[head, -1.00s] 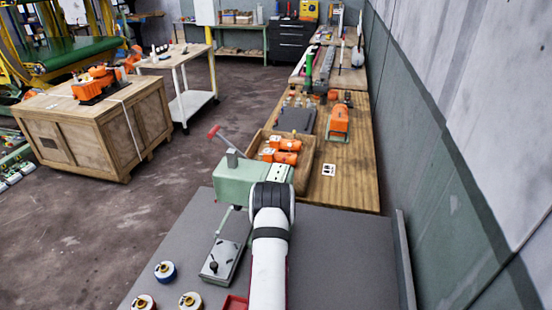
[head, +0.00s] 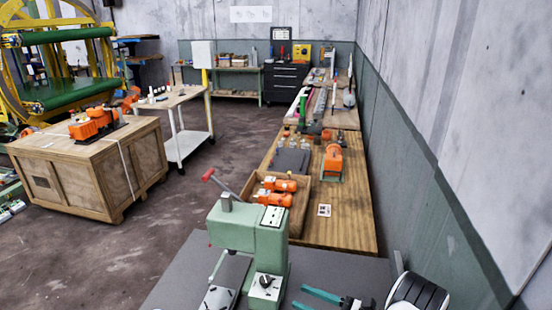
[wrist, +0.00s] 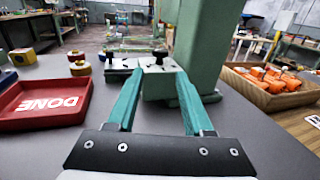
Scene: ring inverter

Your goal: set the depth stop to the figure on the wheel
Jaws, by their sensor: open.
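A pale green press (head: 245,232) with a red-tipped lever (head: 222,186) stands on the grey bench. A small box at its foot carries a dark knob on a white face (head: 265,282); it also shows in the wrist view (wrist: 159,59). Any figures on it are too small to read. My gripper (head: 300,297) is right of that box, its teal fingers apart and pointing at it. In the wrist view my open gripper (wrist: 160,76) has the box beyond and between its fingertips, with nothing held.
A red tray marked DONE (wrist: 45,103) lies left of my fingers. A wooden crate with orange units (head: 298,215) stands behind the press. The press column (wrist: 207,45) rises close to my right finger.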

